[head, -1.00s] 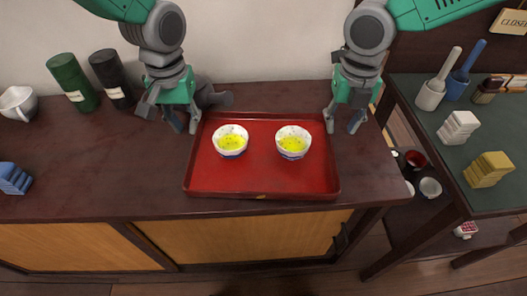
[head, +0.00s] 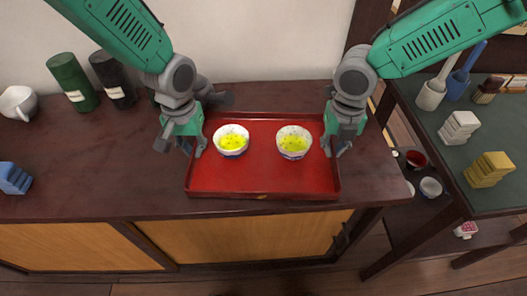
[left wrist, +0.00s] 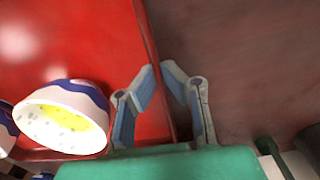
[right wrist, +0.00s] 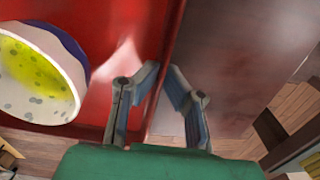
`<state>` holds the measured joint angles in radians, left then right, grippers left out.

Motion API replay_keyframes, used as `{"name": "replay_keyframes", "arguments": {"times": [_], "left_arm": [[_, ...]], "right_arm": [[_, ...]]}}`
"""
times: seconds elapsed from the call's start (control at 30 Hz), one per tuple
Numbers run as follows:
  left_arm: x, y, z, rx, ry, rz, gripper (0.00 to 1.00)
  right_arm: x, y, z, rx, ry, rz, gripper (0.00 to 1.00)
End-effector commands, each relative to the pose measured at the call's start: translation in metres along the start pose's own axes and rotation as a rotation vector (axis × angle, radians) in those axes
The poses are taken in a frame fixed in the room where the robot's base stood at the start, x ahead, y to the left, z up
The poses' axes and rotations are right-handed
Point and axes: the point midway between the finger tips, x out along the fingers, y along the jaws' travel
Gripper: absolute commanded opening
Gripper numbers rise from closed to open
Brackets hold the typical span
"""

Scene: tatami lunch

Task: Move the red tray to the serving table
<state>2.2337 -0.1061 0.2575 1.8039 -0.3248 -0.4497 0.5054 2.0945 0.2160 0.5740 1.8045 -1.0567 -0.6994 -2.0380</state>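The red tray (head: 262,183) lies flat on the dark wooden counter (head: 90,185). Two white bowls of yellow liquid, a left bowl (head: 231,140) and a right bowl (head: 294,142), stand on it. My left gripper (head: 182,150) is at the tray's left wall; in the left wrist view its fingers (left wrist: 161,72) straddle the wall and close on it. My right gripper (head: 335,150) is at the right wall; in the right wrist view its fingers (right wrist: 160,70) also pinch the wall. A lower table with a dark green top (head: 420,112) stands at the right; I cannot tell whether it is the serving table.
The right table holds a white stack (head: 459,128), a yellow stack (head: 488,169) and mortars at the back. Bowls sit on a lower shelf beside it. A cup (head: 18,102), canisters (head: 73,82) and a blue stack (head: 14,178) stand on the counter's left.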

Motion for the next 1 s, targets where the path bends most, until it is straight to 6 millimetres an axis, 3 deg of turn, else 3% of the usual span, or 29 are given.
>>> {"name": "replay_keyframes", "arguments": {"times": [0.47, 1.0], "left_arm": [[-0.003, 0.0, 0.0, 0.0, 0.001, 0.0, 0.0], [-0.048, 0.0, 0.0, 0.0, 0.001, 0.0, 0.0]], "right_arm": [[-0.004, 0.0, 0.0, 0.0, -0.001, 0.0, 0.0], [-0.048, 0.0, 0.0, 0.0, -0.002, 0.0, 0.0]]}}
